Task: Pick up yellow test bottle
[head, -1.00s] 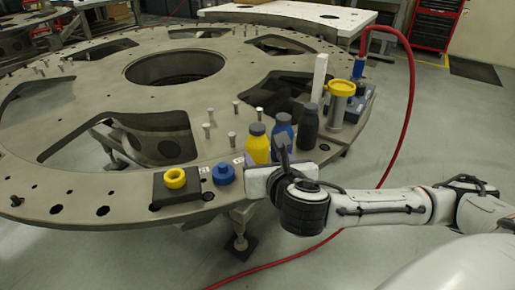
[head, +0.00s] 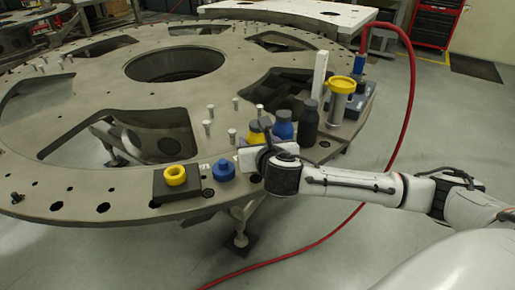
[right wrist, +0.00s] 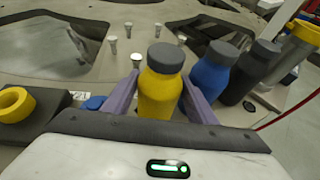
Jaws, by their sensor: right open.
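The yellow test bottle (right wrist: 160,90) with a grey cap stands upright on the turret plate (head: 90,90). In the right wrist view it stands between the two fingers of my right gripper (right wrist: 160,98), which is open around it. In the head view only the upper part of the yellow bottle (head: 256,134) shows above my right gripper (head: 262,150); the rest is hidden behind the hand. My left gripper is not in view.
A blue bottle (right wrist: 212,72) and a black bottle (right wrist: 250,72) stand close to the right of the yellow one. A yellow ring (head: 175,176) on a dark block and a blue knob (head: 223,170) are to the left. A yellow-topped cylinder (head: 340,92) stands beyond, and metal pins stand behind.

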